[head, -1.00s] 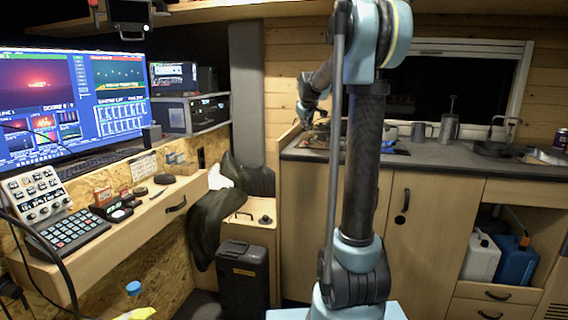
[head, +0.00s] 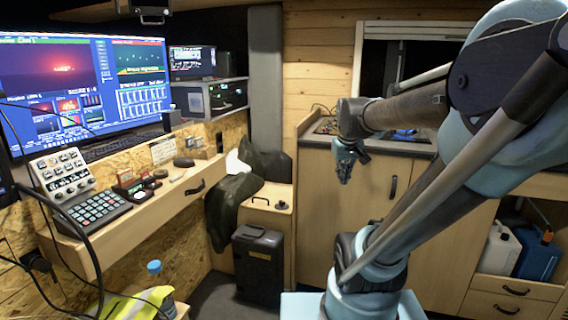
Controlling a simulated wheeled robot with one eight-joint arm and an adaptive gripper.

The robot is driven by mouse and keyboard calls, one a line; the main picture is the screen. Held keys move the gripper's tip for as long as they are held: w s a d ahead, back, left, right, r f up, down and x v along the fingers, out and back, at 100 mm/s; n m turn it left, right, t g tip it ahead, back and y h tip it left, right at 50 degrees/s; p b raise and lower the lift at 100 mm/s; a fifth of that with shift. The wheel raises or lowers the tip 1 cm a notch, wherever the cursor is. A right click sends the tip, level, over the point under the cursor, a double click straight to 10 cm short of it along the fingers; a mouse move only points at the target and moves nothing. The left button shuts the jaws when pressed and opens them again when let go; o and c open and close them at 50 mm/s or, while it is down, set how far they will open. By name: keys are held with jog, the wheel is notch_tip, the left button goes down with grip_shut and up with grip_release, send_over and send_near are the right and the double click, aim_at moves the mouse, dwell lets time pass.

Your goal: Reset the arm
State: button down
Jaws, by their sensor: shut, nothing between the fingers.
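My gripper (head: 345,174) hangs at the end of my arm in front of the light wooden kitchen cabinet, pointing down. Its fingers are shut with nothing between them. My arm bends from the base at the lower middle up to the right, then back left to the gripper. The gripper is apart from the cabinet front and the worktop edge, as far as this view shows. My arm hides much of the right side of the worktop and the window.
On the left, a desk shelf (head: 122,225) holds a mixer panel (head: 62,175), a keypad (head: 100,208) and small items below a large monitor (head: 85,85). White (head: 499,248) and blue (head: 538,257) canisters sit in the right cabinet.

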jog(key=s+f+m+g, duration=0.2)
jog(key=s+f, duration=1)
jog(key=s, duration=0.3)
jog(key=shift+s+a+y, duration=0.3)
jog(key=shift+s, duration=0.05)
jog(key=shift+w+f, duration=0.1)
jog(key=shift+w+f, duration=0.15)
jog(key=shift+w, duration=0.2)
